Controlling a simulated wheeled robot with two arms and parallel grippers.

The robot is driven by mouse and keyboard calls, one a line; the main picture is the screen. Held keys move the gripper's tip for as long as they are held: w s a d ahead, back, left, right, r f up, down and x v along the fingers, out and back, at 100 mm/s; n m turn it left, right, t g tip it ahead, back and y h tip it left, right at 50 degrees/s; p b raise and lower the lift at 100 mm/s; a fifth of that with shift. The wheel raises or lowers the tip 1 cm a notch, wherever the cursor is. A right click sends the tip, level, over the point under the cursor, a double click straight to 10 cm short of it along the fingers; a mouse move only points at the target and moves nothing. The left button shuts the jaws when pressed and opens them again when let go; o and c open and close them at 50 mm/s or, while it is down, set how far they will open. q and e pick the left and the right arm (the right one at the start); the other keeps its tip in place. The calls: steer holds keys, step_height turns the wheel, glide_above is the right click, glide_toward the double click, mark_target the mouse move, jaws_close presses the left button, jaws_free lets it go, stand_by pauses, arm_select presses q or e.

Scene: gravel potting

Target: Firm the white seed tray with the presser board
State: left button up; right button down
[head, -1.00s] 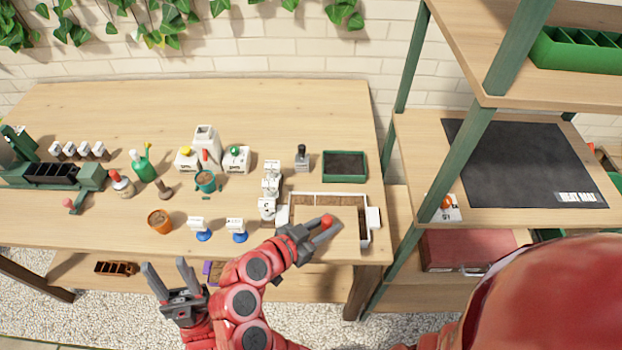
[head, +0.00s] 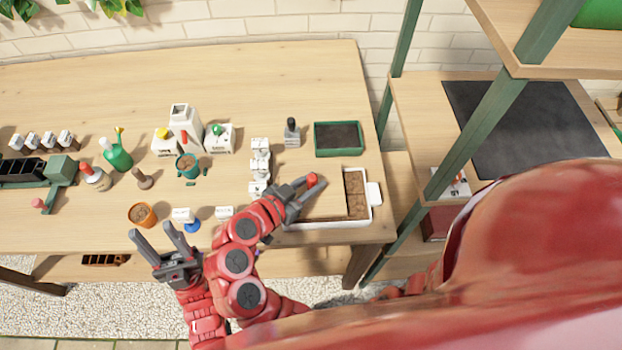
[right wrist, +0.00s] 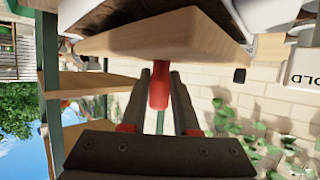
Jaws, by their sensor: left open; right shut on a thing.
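The white seed tray (head: 332,225) stands near the front right corner of the bench, with brown soil (head: 357,195) showing along its right side. My right gripper (head: 307,185) is shut on the red handle of the wooden presser board (head: 328,207). The board covers the left and middle of the tray; the head view does not show clearly whether it touches the soil. In the right wrist view the gripper (right wrist: 160,85) clasps the red handle, with the board (right wrist: 165,40) beyond it. My left gripper (head: 160,237) is open and empty in front of the bench.
A dark green tray (head: 338,153) of soil lies behind the seed tray. White label blocks (head: 260,165) stand to its left. A shelf post (head: 440,150) rises to the right. Terracotta pot (head: 142,216) sits near the front edge. The back of the bench is clear.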

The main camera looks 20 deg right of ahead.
steer(key=shift+s+f, duration=0.1)
steer(key=shift+f+b, duration=0.8)
stand_by(1.9)
steer(key=shift+r+p, duration=0.9)
steer(key=shift+r, duration=0.7)
